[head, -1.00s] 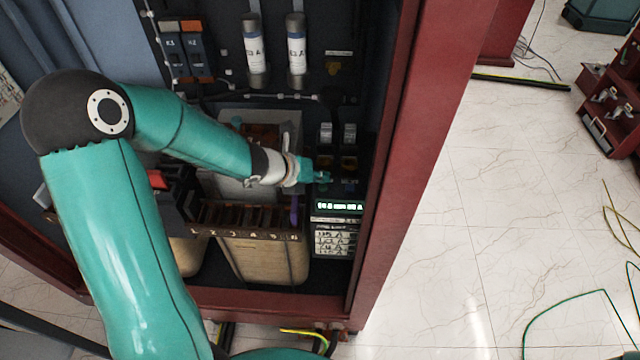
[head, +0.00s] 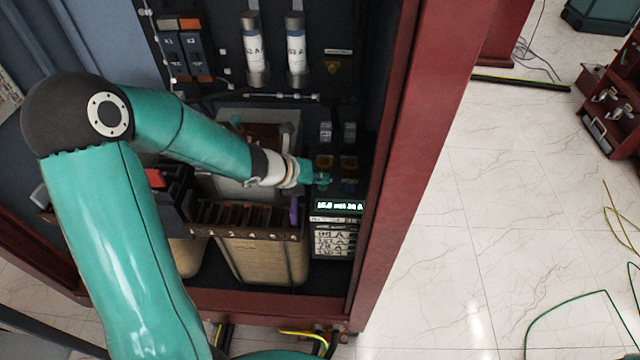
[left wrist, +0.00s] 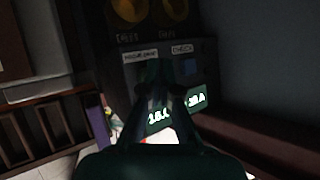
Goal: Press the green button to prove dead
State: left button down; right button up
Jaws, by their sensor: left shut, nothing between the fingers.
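My left gripper (head: 321,180) is shut and empty. Its tips are at the front of a dark instrument panel inside the red cabinet, just above a lit display (head: 338,206). In the left wrist view the shut fingers (left wrist: 163,78) cover the middle of the panel and part of the display (left wrist: 192,101). A blue button (left wrist: 188,67) shows right of the fingers, below a label that seems to read CHECK. Another label (left wrist: 140,55) is to its left. I cannot make out a green button; the fingers hide the area under the left label. Contact cannot be told. My right gripper is not in view.
The red cabinet frame (head: 405,150) stands close to the right of the panel. Round amber parts (left wrist: 180,12) sit above the labels.

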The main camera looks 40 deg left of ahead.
aim_at(320, 186)
pick_arm(q)
jog(key=shift+f+b, duration=0.35)
dwell(0.6)
jog(key=shift+r+p, duration=0.8)
jog(key=shift+r, duration=0.1)
notch_tip(320, 186, up, 5)
jog(key=p, duration=0.4)
jog(key=shift+p, duration=0.35)
dwell(0.3)
